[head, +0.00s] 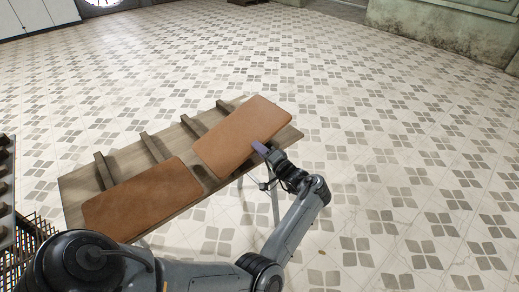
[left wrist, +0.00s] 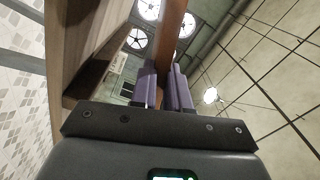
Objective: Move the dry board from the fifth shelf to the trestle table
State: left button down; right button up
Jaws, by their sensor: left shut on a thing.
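The trestle table (head: 82,186) has a plank top with raised cross slats. Two brown, round-cornered boards are over it. The far right board (head: 241,134) is held at its right edge by my left gripper (head: 262,149), whose purple fingers are shut on it. In the left wrist view the fingers (left wrist: 164,88) grip the edge of this board (left wrist: 172,35), seen as a narrow brown strip. I cannot tell whether it rests on the slats or hangs just above. The near left board (head: 143,199) lies on the table, apart from the held one. My right gripper is not in view.
Part of a dark rack (head: 6,190) stands at the left edge, close to the table's left end. The tiled floor (head: 400,110) is open behind and to the right of the table. White cabinets (head: 35,15) and a green wall (head: 440,30) are far off.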

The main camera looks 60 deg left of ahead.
pick_arm(q)
jog(key=shift+f, duration=0.3)
dwell(0.5)
jog(key=c, duration=1.1)
grip_release()
jog(key=shift+c, duration=0.2)
jog(key=shift+f, duration=0.15)
